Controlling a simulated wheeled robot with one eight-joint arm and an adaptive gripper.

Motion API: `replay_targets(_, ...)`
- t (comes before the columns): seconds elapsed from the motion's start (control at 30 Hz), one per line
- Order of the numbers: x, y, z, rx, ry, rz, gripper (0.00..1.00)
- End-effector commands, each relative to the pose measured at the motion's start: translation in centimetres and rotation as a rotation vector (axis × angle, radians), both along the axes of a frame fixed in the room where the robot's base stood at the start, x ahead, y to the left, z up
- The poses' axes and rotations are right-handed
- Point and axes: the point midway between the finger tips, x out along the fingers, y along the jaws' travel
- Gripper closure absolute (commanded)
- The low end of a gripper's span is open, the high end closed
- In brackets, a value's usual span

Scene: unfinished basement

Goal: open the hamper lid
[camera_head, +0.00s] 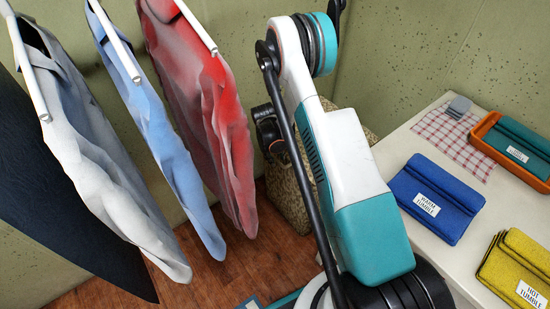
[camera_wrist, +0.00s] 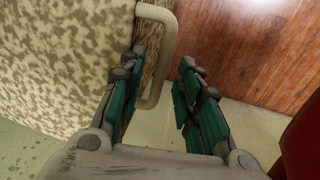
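The hamper (camera_head: 284,192) is a woven, straw-coloured basket on the floor in the head view, mostly hidden behind my arm. In the wrist view its mottled tan side (camera_wrist: 60,55) fills the left. A beige loop handle (camera_wrist: 168,50) stands out from its edge. My gripper (camera_wrist: 160,78) is open in the wrist view, with its teal-padded fingers on either side of the handle's lower part. I cannot tell whether either finger touches the handle. The lid's seam is not clear in either view.
A red garment (camera_head: 205,110), a blue one (camera_head: 155,125) and a grey one (camera_head: 90,150) hang left of my arm. A white table (camera_head: 400,150) at right holds folded cloths, including a blue one (camera_head: 436,198), and an orange tray (camera_head: 490,152). Wooden floor (camera_wrist: 250,45) lies beside the hamper.

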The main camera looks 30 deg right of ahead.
Motion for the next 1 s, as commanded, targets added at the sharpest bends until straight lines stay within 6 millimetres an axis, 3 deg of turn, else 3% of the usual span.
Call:
replay_targets(0.27, 0.0, 0.0, -0.1, 0.0, 0.0, 0.0, 0.69)
replay_targets(0.4, 0.0, 0.0, -0.1, 0.0, 0.0, 0.0, 0.98)
replay_targets(0.43, 0.0, 0.0, -0.1, 0.0, 0.0, 0.0, 1.0)
replay_targets(0.77, 0.0, -0.2, 0.7, 0.013, 0.003, 0.0, 1.0)
replay_targets(0.87, 0.0, -0.4, 2.0, 0.038, 0.008, -0.002, 1.0)
replay_targets(1.0, 0.1, -1.2, 5.4, 0.105, 0.019, -0.004, 1.0)
